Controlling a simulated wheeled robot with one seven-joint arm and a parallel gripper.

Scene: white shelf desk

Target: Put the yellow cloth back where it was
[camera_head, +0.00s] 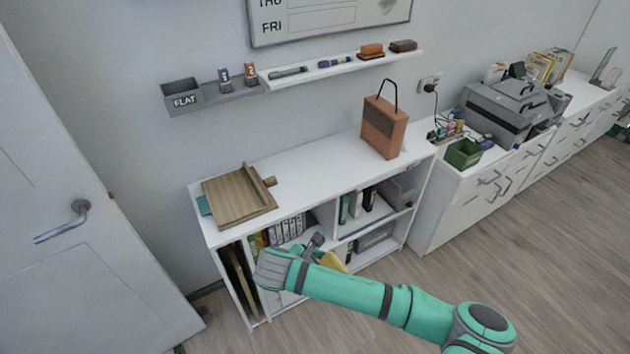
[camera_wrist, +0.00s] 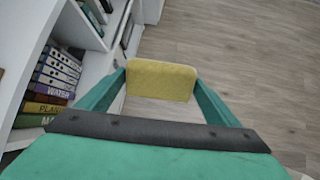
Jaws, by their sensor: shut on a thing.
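The yellow cloth (camera_wrist: 161,81) is a flat, block-like piece held between the two fingers of my gripper (camera_wrist: 160,84) in the wrist view. In the head view the yellow cloth (camera_head: 333,262) shows partly behind my arm, in front of the shelf desk's open compartments. My gripper (camera_head: 318,244) is shut on it, clear of the shelves, with floor behind it in the wrist view. The white shelf desk (camera_head: 315,163) stands against the wall. My arm hides part of its lower compartments.
On the desk top are a wooden board (camera_head: 237,199) and a brown bag (camera_head: 384,127), with clear space between them. Binders and books (camera_wrist: 50,85) fill a compartment beside my gripper. A wall ledge (camera_head: 340,65) holds markers and erasers. A green bin (camera_head: 463,153) stands right.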

